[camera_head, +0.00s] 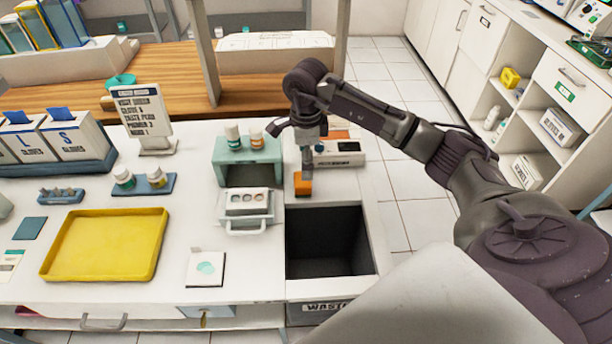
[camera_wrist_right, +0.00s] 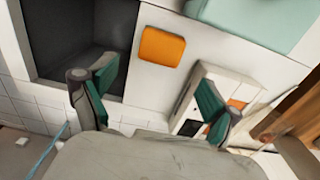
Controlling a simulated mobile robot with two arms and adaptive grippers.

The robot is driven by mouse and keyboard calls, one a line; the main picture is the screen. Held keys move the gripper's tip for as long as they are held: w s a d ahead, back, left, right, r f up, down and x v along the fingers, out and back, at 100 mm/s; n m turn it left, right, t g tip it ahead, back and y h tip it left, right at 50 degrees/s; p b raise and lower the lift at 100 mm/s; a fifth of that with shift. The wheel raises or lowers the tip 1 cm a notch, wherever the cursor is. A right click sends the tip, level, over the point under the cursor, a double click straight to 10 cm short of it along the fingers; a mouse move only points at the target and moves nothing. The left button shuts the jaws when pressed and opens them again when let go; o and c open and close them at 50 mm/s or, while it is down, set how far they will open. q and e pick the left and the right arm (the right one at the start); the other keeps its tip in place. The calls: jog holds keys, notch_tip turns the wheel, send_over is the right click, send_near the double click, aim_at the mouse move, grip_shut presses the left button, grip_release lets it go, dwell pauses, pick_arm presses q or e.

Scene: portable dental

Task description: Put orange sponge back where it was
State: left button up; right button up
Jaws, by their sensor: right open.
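The orange sponge (camera_head: 303,187) lies flat on the white counter just behind the square waste opening (camera_head: 328,240). In the right wrist view the sponge (camera_wrist_right: 162,47) lies beyond the fingertips, with bare counter around it. My right gripper (camera_head: 307,168) reaches in from the right and points down close to the sponge in the head view. In the right wrist view its two green-padded fingers (camera_wrist_right: 152,92) are spread wide with nothing between them. The exact height of the fingertips above the counter is hard to tell. My left gripper is in neither view.
A white device with a dark screen and orange part (camera_head: 340,153) stands right behind the sponge. A teal stand (camera_head: 247,157) with bottles and a white holder (camera_head: 246,210) stand left. A yellow tray (camera_head: 107,245) lies farther left. The waste opening is dark inside.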

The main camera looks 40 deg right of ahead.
jog(key=shift+r, duration=2.25)
jog(key=shift+f, duration=0.1)
